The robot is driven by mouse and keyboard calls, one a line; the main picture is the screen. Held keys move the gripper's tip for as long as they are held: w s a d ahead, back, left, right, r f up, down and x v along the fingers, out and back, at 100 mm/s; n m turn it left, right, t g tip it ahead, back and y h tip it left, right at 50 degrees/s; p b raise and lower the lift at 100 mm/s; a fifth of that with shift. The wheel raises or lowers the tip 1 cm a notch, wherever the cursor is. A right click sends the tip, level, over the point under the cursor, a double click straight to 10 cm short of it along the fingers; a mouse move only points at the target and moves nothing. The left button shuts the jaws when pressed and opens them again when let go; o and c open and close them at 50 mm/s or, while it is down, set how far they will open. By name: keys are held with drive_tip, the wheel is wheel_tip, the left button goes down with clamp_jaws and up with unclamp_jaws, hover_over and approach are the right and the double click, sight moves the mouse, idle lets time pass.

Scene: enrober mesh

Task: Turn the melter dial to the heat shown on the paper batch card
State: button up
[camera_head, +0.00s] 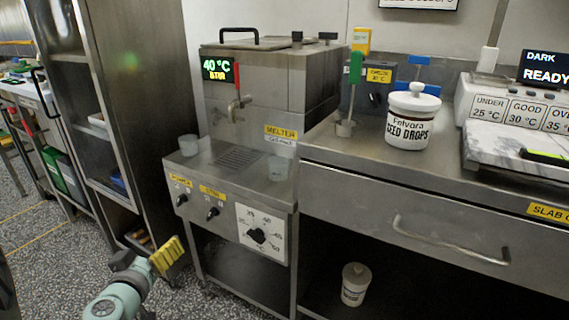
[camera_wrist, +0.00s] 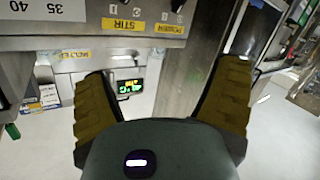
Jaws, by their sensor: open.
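The melter (camera_head: 285,90) is a steel unit with a tap. Its green display (camera_head: 217,69) reads 40 °C with STIR below, and also shows in the wrist view (camera_wrist: 128,87). The melter dial (camera_head: 257,235) is a black knob on a white numbered plate (camera_head: 276,221) at the right of the front panel. Its exact pointer setting is too small to read. The plate's corner, with 35 and 40, shows upside down in the wrist view (camera_wrist: 60,10). My gripper (camera_head: 168,256) is open and empty, low and left of the dial, apart from the panel. I cannot identify the paper batch card.
Two black knobs, one at the far left (camera_head: 181,199) and the STIR knob (camera_head: 212,212), sit left of the dial. A steel shelf rack (camera_head: 125,90) stands left. A drawer handle (camera_head: 450,243) juts out right. Floor in front is clear.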

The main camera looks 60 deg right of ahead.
drive_tip(key=w+a+r+n+t+y+p, duration=0.2)
drive_tip(key=w+a+r+p, duration=0.1)
drive_tip(key=a+r+p, duration=0.1)
drive_tip(key=shift+w+r+y+p, duration=0.25)
drive_tip(key=shift+r+y+p, duration=0.15)
drive_tip(key=shift+r+p, duration=0.15)
drive_tip(key=shift+a+t, duration=0.15)
drive_tip(key=shift+t, duration=0.15)
